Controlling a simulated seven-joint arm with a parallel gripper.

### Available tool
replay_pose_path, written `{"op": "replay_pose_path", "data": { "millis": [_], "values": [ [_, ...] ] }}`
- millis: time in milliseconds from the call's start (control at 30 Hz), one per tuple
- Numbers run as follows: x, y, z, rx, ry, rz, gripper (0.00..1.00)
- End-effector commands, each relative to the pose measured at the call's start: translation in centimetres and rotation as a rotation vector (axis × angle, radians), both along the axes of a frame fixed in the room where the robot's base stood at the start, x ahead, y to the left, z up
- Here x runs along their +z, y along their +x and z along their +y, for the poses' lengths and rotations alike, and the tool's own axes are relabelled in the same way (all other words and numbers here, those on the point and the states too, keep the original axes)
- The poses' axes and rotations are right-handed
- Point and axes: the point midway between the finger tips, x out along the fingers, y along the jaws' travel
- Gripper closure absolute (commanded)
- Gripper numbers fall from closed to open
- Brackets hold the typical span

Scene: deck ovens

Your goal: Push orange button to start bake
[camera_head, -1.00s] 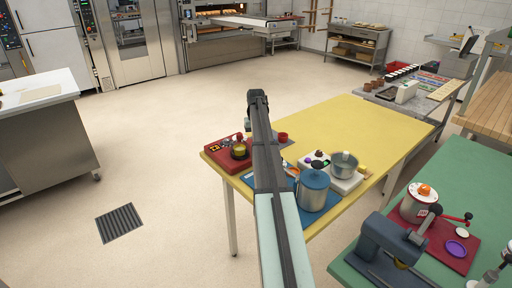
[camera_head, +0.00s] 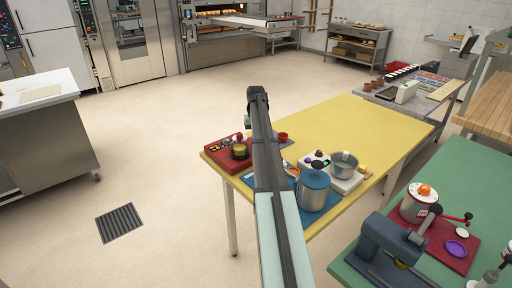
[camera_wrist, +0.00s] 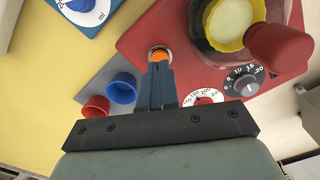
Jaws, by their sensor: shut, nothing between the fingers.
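The orange button (camera_wrist: 159,55) sits in a pale ring on a red appliance (camera_wrist: 140,35) in the wrist view. My gripper (camera_wrist: 158,68) is shut and empty, with its blue-grey fingertips at the near side of the button, partly covering it. I cannot tell whether they touch or press it. The red appliance also shows on the yellow table in the head view (camera_head: 222,158). There, my own arm hides the gripper and the button.
Beside the button are a yellow-rimmed vessel (camera_wrist: 222,42), a large red knob (camera_wrist: 278,48), and two dials (camera_wrist: 243,82). A blue cup (camera_wrist: 122,88) and a red cup (camera_wrist: 97,106) stand to the left. A blue lidded pot (camera_head: 313,190) stands right of my arm.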

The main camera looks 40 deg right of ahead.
Motion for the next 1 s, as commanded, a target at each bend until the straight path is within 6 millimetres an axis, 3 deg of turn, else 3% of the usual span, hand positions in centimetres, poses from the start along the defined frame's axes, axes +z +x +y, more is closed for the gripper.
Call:
{"op": "replay_pose_path", "data": {
  "millis": [700, 1000],
  "values": [
    [4.7, 0.0, 0.0, 0.000, -0.001, -0.001, 1.00],
    [5.1, 0.0, 0.0, 0.000, 0.000, 0.000, 1.00]
  ]
}}
